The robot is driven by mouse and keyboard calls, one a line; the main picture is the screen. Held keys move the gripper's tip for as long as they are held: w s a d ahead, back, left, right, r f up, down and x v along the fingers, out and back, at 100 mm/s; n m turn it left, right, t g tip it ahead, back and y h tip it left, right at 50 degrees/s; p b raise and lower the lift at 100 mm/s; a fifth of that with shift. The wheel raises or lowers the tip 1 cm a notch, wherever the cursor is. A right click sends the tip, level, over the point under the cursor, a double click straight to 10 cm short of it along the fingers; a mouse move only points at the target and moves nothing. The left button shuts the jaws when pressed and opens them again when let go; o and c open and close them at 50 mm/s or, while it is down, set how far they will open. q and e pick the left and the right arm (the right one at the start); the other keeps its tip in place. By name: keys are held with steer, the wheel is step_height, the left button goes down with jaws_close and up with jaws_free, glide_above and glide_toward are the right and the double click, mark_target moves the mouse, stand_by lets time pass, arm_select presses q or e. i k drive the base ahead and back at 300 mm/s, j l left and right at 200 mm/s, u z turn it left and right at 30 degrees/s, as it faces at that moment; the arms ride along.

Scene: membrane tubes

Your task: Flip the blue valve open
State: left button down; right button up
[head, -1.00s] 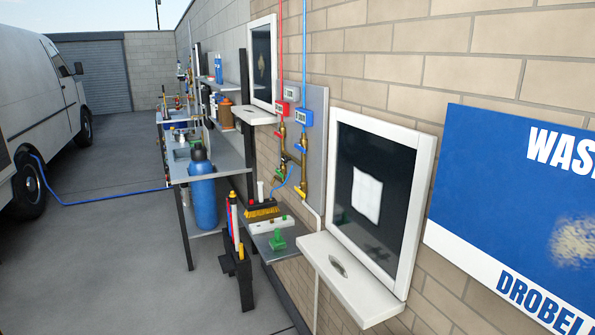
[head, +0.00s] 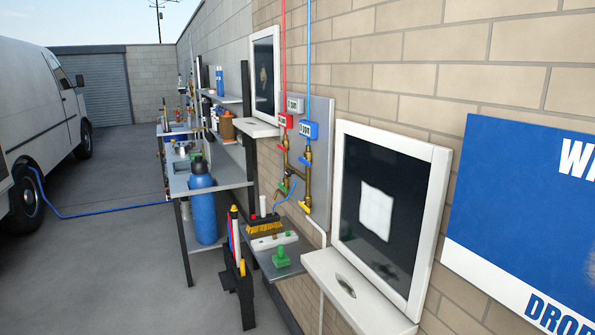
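The blue valve is a small blue handle (head: 304,162) on the brass pipework (head: 308,185) on the grey wall panel (head: 322,150). It sits below the blue meter box (head: 308,130), where the blue pipe comes down. It is small, and I cannot tell its exact handle angle. A red handle (head: 285,143) sits to its left, below the red meter box (head: 285,121). A green handle (head: 283,189) and a yellow handle (head: 304,206) are lower on the pipes. Neither of my grippers is in view.
A low shelf (head: 295,264) with a brush (head: 264,227) and a green piece (head: 281,257) juts out below the valves. A white-framed window (head: 430,200) with a ledge is at right. A bench with a blue cylinder (head: 203,215) stands left. The floor (head: 120,260) is open at left.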

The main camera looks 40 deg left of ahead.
mark_target(300, 158)
steer(key=i+j, duration=0.1)
steer(key=j, duration=0.3)
steer(key=i+j, duration=0.15)
steer(key=j, duration=0.25)
steer(key=i+j, duration=0.1)
steer(key=j, duration=0.3)
steer(key=i+j, duration=0.1)
steer(key=j, duration=0.3)
steer(key=i+j, duration=0.15)
steer(key=j, duration=0.3)
steer(key=i+j+u, duration=0.1)
steer(key=j, duration=0.3)
